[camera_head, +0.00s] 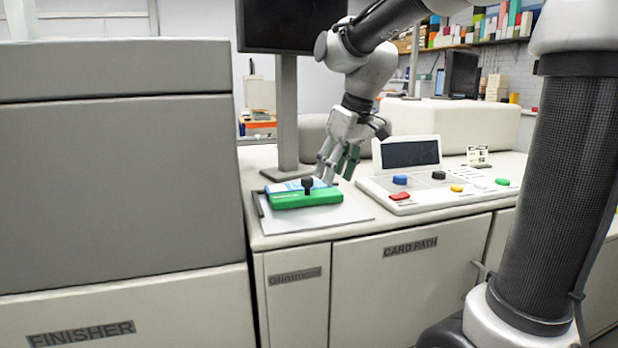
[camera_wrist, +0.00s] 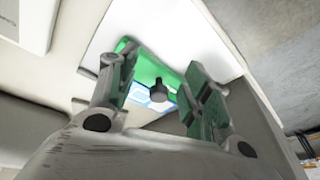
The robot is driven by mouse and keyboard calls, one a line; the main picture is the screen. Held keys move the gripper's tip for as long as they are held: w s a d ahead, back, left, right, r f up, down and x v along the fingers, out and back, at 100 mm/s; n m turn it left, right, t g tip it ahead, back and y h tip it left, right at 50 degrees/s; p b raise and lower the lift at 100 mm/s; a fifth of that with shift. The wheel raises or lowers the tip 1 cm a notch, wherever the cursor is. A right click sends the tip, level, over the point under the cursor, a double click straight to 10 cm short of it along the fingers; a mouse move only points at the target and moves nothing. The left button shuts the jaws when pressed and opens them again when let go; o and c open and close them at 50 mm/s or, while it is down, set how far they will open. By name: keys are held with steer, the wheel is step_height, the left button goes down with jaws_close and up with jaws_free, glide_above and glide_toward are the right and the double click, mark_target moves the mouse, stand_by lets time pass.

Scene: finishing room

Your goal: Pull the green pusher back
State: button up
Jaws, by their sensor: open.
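The green pusher (camera_head: 322,197) is a flat green block with an upright black knob (camera_head: 308,184) on top. It sits on a pale plate on the counter, with a blue and white card (camera_head: 283,187) against its far side. My gripper (camera_head: 338,168) is open and empty, behind and to the right of the pusher, apart from the knob. In the wrist view, the pusher (camera_wrist: 147,66) and its knob (camera_wrist: 158,91) show between my open fingers (camera_wrist: 152,68). The fingers hide part of the pusher there.
A control panel (camera_head: 440,189) with a dark screen and coloured buttons stands on the counter to the right. A monitor post (camera_head: 287,115) rises behind the pusher. A tall grey cabinet (camera_head: 115,140) stands at the left. The plate (camera_head: 340,213) is bare in front of the pusher.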

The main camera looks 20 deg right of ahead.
mark_target(308, 178)
steer(key=w+a+r+n+y, duration=0.1)
steer(key=w+a+r+n, duration=0.1)
steer(key=w+r+n, duration=0.15)
steer(key=shift+n+t, duration=0.25)
steer(key=shift+t, duration=0.05)
steer(key=x, duration=0.7)
steer(key=shift+a, duration=0.35)
jaws_close()
